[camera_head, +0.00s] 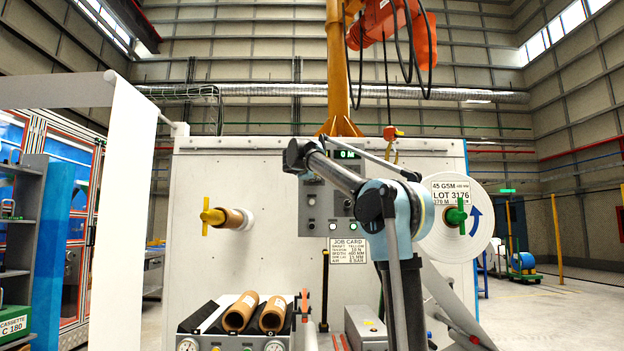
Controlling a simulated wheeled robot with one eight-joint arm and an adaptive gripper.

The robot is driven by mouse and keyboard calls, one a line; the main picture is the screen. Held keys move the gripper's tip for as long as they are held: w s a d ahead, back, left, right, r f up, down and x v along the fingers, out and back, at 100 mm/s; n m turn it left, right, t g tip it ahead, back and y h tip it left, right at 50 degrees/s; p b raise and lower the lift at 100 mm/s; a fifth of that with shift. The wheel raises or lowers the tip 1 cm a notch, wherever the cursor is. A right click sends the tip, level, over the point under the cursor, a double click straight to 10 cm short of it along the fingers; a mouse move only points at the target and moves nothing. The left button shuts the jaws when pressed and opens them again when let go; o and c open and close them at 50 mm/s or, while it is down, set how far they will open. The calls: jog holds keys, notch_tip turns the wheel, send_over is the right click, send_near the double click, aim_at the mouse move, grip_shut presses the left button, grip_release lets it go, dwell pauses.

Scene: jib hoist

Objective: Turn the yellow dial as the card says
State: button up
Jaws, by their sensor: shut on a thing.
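The job card (348,251) hangs on the white machine front below the control panel. It seems to read shaft yellow, tension 10 N, with smaller lines below that are hard to read. The control panel (317,207) has a lit green display (347,155) and small buttons. My arm crosses in front of it and hides its right part. I cannot pick out a yellow dial with certainty. I cannot make out my gripper; the arm's end does not show.
A white roll (452,247) marked LOT 3176 with a green handle (457,216) is at right. Two brown cores (241,311) lie on a tray below. An orange hoist (396,25) hangs above. Open floor lies at far right.

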jog(key=shift+d+f, duration=0.1)
jog(key=shift+d, duration=0.05)
jog(key=o, duration=1.1)
jog(key=shift+w+d, duration=0.1)
jog(key=v, duration=1.2)
jog(key=shift+f, duration=0.1)
